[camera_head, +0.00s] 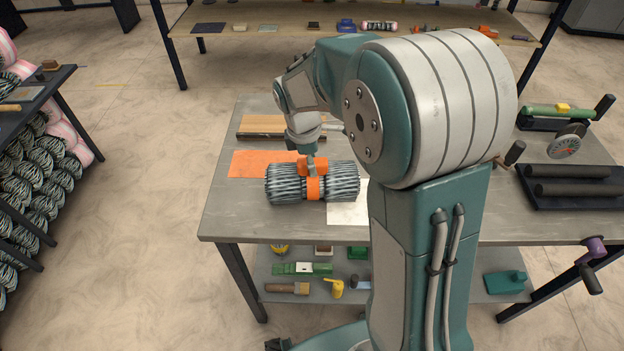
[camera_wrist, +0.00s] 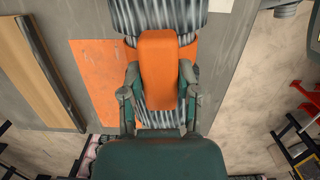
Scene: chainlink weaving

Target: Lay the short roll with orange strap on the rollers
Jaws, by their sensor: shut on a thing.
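The short roll (camera_head: 341,181) is a grey ribbed bundle with an orange strap (camera_head: 313,188) around its middle. In the head view it lies level over the left part of the table, above an orange sheet. My gripper (camera_head: 309,166) is shut on the roll at its strap; the wrist view shows its two fingers (camera_wrist: 160,95) on either side of the orange strap piece (camera_wrist: 159,60). I cannot tell whether the roll touches the table. The black rollers (camera_head: 575,180) lie side by side on a dark base at the table's right end, empty.
The table (camera_head: 245,221) also bears the orange sheet (camera_head: 248,163), a white sheet (camera_head: 346,214), wooden boards (camera_head: 262,124) and a green tool (camera_head: 548,110) at the back right. My arm hides the table's middle. A shelf below holds several tools.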

